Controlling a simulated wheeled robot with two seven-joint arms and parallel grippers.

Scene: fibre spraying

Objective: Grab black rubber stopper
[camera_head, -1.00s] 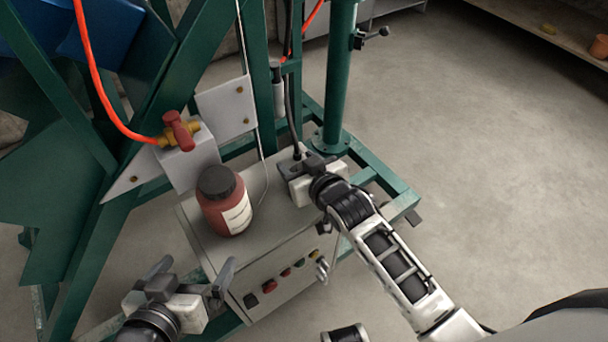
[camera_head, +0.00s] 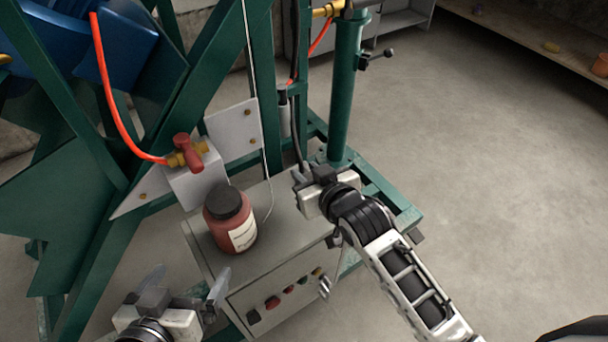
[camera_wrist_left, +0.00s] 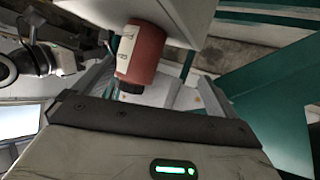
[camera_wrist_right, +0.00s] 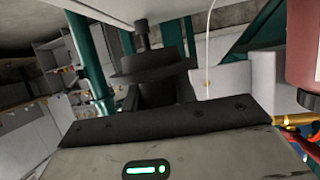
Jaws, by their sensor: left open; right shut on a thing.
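A black disc with a short stem, which looks like the black rubber stopper (camera_wrist_right: 150,64), is gripped between my right fingers in the right wrist view. In the head view my right gripper (camera_head: 309,174) is at the far right corner of the grey control box (camera_head: 275,262), beside the green post, and the stopper is mostly hidden by it. My left gripper (camera_head: 188,284) is open and empty at the near left of the box. In the left wrist view its open fingers (camera_wrist_left: 150,92) show with the red bottle (camera_wrist_left: 143,53) beyond them.
The red bottle with a black cap (camera_head: 231,218) stands on the box, left of my right gripper. A red-handled valve (camera_head: 188,153) with an orange hose is behind it. The green post (camera_head: 348,90) and frame stand close behind my right gripper. Open floor lies right.

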